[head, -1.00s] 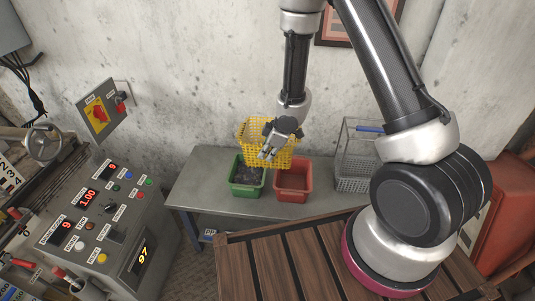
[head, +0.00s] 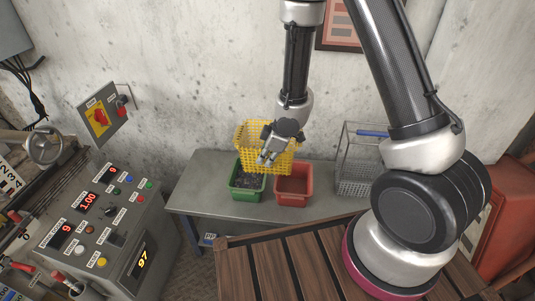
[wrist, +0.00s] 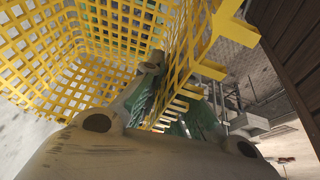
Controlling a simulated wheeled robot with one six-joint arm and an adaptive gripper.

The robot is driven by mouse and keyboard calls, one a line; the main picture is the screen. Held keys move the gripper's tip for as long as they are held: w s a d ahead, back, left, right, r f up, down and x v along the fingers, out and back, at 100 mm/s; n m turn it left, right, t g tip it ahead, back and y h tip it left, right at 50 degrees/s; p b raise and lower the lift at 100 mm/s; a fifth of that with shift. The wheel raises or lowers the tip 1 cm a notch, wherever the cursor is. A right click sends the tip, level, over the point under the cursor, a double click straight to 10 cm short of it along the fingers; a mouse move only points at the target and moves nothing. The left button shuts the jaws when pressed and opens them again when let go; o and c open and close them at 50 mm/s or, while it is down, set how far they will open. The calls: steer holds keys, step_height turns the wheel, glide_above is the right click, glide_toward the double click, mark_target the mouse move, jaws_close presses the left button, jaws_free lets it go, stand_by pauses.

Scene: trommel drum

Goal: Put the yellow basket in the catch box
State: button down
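The yellow basket (head: 247,135) is a mesh basket held in the air above the bench, in front of the concrete wall. My gripper (head: 268,158) is at its near side. In the wrist view, the basket's yellow mesh (wrist: 85,45) fills the upper left. My gripper (wrist: 176,102) is shut on the basket's wall, with one finger on each side of the mesh. The basket hangs over the back of a green bin (head: 247,195) and a red bin (head: 294,198). I cannot tell which thing is the catch box.
A grey metal bench (head: 215,206) carries both bins and a wire basket (head: 357,178) with a blue handle at right. A control console (head: 112,235) stands at left. A slatted wooden surface (head: 285,270) is in front. A red cabinet (head: 508,215) is at far right.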

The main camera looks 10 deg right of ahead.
steer(key=shift+r, duration=2.55)
steer(key=shift+f, duration=0.6)
step_height(320, 180, down, 4)
steer(key=shift+f, duration=0.2)
steer(key=w+f, duration=0.1)
steer(key=w+d+f, duration=0.1)
steer(key=w, duration=0.1)
steer(key=shift+d+f, duration=0.1)
steer(key=shift+w+d+f, duration=0.1)
steer(key=shift+w+f, duration=0.25)
steer(key=shift+w, duration=0.2)
